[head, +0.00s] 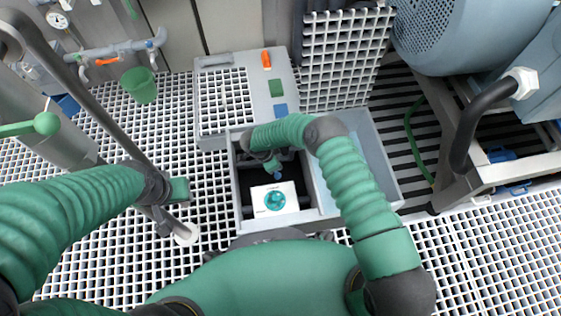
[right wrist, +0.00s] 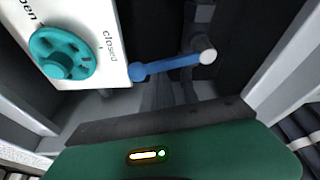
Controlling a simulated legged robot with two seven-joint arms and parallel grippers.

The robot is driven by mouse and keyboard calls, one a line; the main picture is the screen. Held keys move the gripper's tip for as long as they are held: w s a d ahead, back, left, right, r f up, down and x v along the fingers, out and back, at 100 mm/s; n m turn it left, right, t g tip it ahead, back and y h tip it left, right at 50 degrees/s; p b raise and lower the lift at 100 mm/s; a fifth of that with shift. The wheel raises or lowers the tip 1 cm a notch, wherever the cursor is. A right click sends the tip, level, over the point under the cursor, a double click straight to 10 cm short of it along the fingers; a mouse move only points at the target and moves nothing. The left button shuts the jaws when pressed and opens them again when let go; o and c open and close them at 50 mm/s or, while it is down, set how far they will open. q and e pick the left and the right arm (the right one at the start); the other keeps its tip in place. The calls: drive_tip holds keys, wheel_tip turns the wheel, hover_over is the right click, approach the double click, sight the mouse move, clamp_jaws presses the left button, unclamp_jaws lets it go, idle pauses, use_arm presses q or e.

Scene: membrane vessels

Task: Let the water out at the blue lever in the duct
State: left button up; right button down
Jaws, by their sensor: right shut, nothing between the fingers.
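The blue lever (right wrist: 172,66) shows in the right wrist view as a short rod with a round blue knob at its left end and a grey pivot at its right end. It sits down in the open duct (head: 236,190), beside a white box (head: 292,196) with a teal handwheel (right wrist: 62,55) marked "open" and "closed". My right gripper (head: 271,166) reaches down into the duct behind the white box, shut and empty; its green body fills the bottom of the wrist view, apart from the lever. My left gripper (head: 176,192) is beside a slanted metal pole; its fingers are unclear.
The duct's lifted cover (head: 222,130) lies behind the opening, with orange, green and blue pieces on it. A white grating (head: 345,50) leans behind. A large blue-grey machine (head: 460,30) stands at right. Grated floor surrounds the duct.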

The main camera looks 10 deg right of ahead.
drive_tip(key=shift+s+a+m+g+b, duration=0.2)
drive_tip(key=shift+a+m, duration=0.25)
drive_tip(key=shift+m, duration=0.3)
drive_tip(key=shift+s+a+m+g+b, duration=0.1)
drive_tip(key=shift+a+m+g+b, duration=0.3)
drive_tip(key=shift+m, duration=0.35)
drive_tip(key=shift+a, duration=0.1)
drive_tip(key=shift+r, duration=0.1)
drive_tip(key=p+v, duration=0.9)
drive_tip(key=v, duration=0.7)
drive_tip(key=shift+a+r, duration=0.2)
drive_tip(key=shift+r, duration=0.05)
drive_tip(key=shift+s, duration=0.15)
